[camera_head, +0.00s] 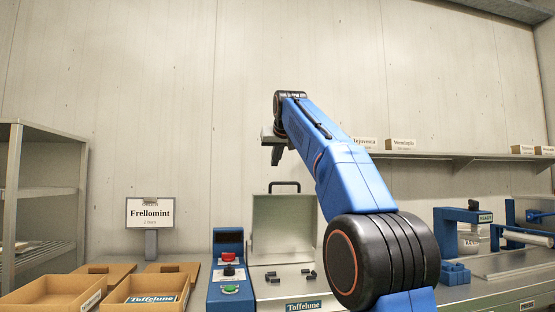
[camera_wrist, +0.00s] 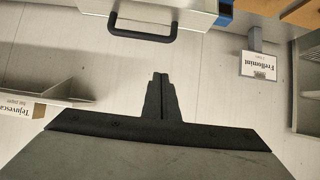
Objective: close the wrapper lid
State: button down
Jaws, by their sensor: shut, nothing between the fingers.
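The wrapper's lid (camera_head: 284,225) stands open and upright at the back of the pale wrapper (camera_head: 262,298). Its dark handle (camera_head: 285,184) is at the top edge. Several small dark pieces (camera_head: 308,272) lie inside the wrapper. My gripper (camera_head: 276,158) is raised above the lid and handle, apart from them, with its fingers pointing down. In the wrist view my gripper (camera_wrist: 160,78) is shut and empty, and the handle (camera_wrist: 142,37) shows beyond the fingertips with a gap between. My arm hides the right side of the wrapper.
A blue control box (camera_head: 229,270) with red and green buttons stands left of the wrapper. Cardboard trays (camera_head: 40,292) and a Frellomint sign (camera_head: 150,212) are further left. A blue machine (camera_head: 457,232) stands right. A wall shelf (camera_head: 440,157) runs behind my arm.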

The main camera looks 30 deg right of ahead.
aim_at(274, 194)
jog(key=x, duration=0.6)
jog(key=shift+s+a+f, duration=0.1)
jog(key=shift+s+f, duration=0.1)
jog(key=shift+f, duration=0.15)
jog(key=shift+s+a+f, duration=0.1)
jog(key=shift+s, duration=0.25)
jog(key=shift+s+a+f, duration=0.3)
jog(key=shift+s+f, duration=0.55)
jog(key=shift+s, duration=0.05)
jog(key=shift+s, duration=0.2)
